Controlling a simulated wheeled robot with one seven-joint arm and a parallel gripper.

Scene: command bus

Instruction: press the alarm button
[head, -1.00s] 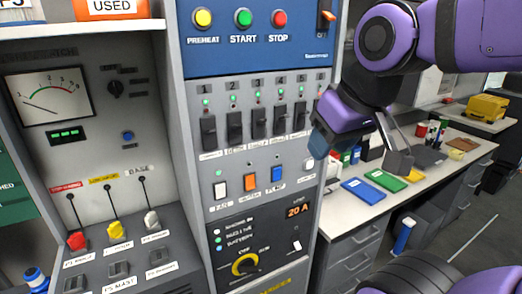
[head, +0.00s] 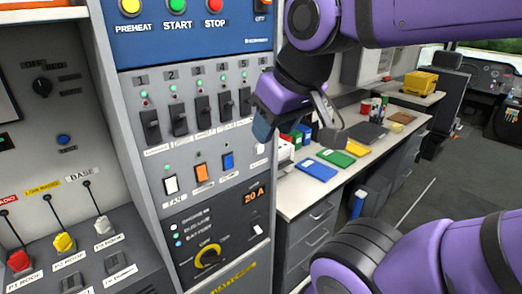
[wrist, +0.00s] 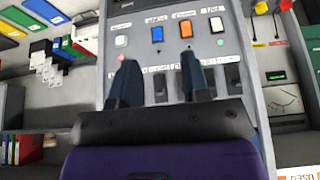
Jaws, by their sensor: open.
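The grey switch panel (head: 205,100) fills the middle of the head view. I cannot read any label saying alarm. Its lower row has a white FAN switch (head: 171,184), an orange switch (head: 201,173), a blue switch (head: 228,161) and a pale fourth switch (head: 262,150) at the right edge. The wrist view shows this row upside down, with the fourth switch (wrist: 121,41) at left beside a red light. My gripper (head: 266,126) is at the panel's right edge in the head view. In the wrist view its two fingers (wrist: 160,82) are apart and empty, covering parts of the black switches.
PREHEAT, START and STOP buttons (head: 176,6) are on the blue panel above. Levers (head: 64,242) stand at lower left. A desk (head: 300,192) with blue (head: 316,170) and green (head: 336,158) folders is at right. Floor (head: 430,205) is free beyond it.

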